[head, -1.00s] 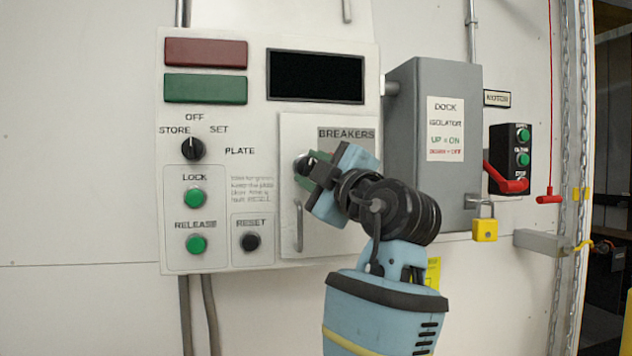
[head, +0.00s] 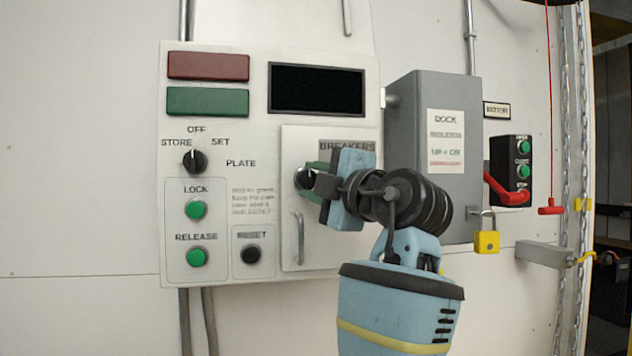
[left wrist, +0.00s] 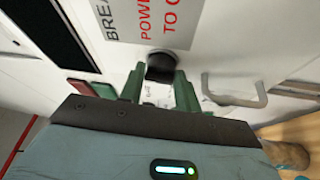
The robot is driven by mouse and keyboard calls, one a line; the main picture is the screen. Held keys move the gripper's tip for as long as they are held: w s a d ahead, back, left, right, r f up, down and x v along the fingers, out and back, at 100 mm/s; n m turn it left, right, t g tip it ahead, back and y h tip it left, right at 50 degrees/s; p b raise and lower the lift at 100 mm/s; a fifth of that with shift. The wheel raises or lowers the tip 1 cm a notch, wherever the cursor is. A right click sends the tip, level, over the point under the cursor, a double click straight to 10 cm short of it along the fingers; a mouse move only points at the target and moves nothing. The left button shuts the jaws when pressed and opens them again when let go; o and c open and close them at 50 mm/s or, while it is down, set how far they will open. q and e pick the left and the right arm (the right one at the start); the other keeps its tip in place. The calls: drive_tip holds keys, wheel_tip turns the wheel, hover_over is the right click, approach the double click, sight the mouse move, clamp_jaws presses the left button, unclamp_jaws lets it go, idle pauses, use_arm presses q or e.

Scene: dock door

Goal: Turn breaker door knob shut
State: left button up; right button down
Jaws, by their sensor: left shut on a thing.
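The black breaker door knob (head: 302,178) sits at the left edge of the pale breaker door (head: 335,245), below and left of the BREAKERS label. The door looks flush with the white panel. My left gripper (head: 312,176) comes in from the right and is shut on the knob, its green fingers at the knob's sides. In the left wrist view the round black knob (left wrist: 160,67) shows between the green fingertips (left wrist: 159,88). The gripper hides part of the knob, so its pointer is hard to read. My right gripper is not in view.
The door's bar handle (head: 299,240) is below the knob. A grey dock isolator box (head: 405,110) juts out to the right, with a yellow padlock (head: 486,242) below. A selector knob (head: 194,160) and several buttons are to the left.

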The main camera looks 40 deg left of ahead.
use_arm(q)
drive_tip(key=shift+f, duration=0.15)
drive_tip(key=o, duration=0.9)
drive_tip(key=shift+o, duration=0.2)
drive_tip(key=r+b+v, duration=0.1)
drive_tip(key=v, duration=0.6)
drive_tip(key=shift+s+d+f, duration=0.15)
drive_tip(key=shift+d+f, duration=0.2)
drive_tip(key=shift+f, duration=0.1)
